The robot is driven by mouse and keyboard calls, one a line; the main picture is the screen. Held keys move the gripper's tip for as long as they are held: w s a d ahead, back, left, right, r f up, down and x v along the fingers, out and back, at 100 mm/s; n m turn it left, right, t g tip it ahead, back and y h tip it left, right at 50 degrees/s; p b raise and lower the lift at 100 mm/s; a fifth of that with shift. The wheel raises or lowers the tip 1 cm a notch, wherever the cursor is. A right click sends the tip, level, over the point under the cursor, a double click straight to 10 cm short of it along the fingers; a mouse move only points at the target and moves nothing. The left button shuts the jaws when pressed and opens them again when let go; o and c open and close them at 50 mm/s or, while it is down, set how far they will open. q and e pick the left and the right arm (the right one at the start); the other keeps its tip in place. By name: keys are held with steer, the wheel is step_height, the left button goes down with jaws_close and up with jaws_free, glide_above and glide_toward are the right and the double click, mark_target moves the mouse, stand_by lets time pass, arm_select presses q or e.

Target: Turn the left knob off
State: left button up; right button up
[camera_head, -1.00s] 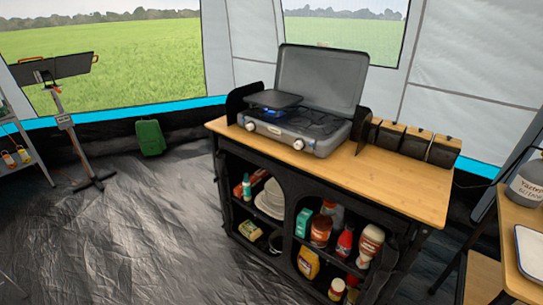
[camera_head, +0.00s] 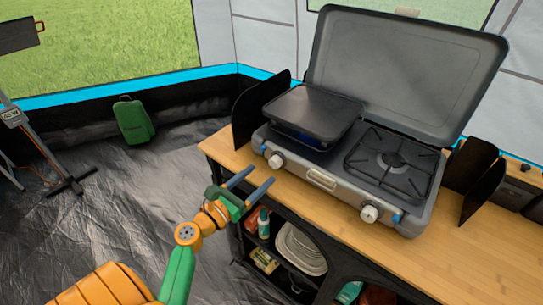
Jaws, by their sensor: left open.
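The grey camping stove (camera_head: 330,182) stands on the wooden counter with its lid (camera_head: 400,70) up. Its left knob (camera_head: 276,161) is white and sits on the front face, below a dark flat pan (camera_head: 313,108) on the left burner. A blue glow shows under the pan. The right knob (camera_head: 370,213) is at the right end of the front face. My left gripper (camera_head: 255,181) is open and empty, in front of the counter edge, below and left of the left knob and apart from it. My right gripper is not in view.
Black wind panels stand at the stove's left (camera_head: 259,108) and right (camera_head: 478,178). Shelves below the counter hold plates (camera_head: 300,249) and bottles. A green case (camera_head: 133,120) stands by the tent wall. The floor at left is mostly clear.

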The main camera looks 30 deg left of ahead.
mark_target(273, 166)
arm_select(q)
steer(key=w, duration=0.2)
steer(key=w+d, duration=0.1)
steer(key=w, duration=0.1)
steer(key=shift+d+r, duration=0.1)
steer(key=shift+r, duration=0.15)
steer(key=shift+w+f, duration=0.2)
steer(key=shift+w, duration=0.2)
steer(key=shift+s+r, duration=0.1)
steer(key=shift+s, duration=0.05)
steer(key=c, duration=0.6)
jaws_close()
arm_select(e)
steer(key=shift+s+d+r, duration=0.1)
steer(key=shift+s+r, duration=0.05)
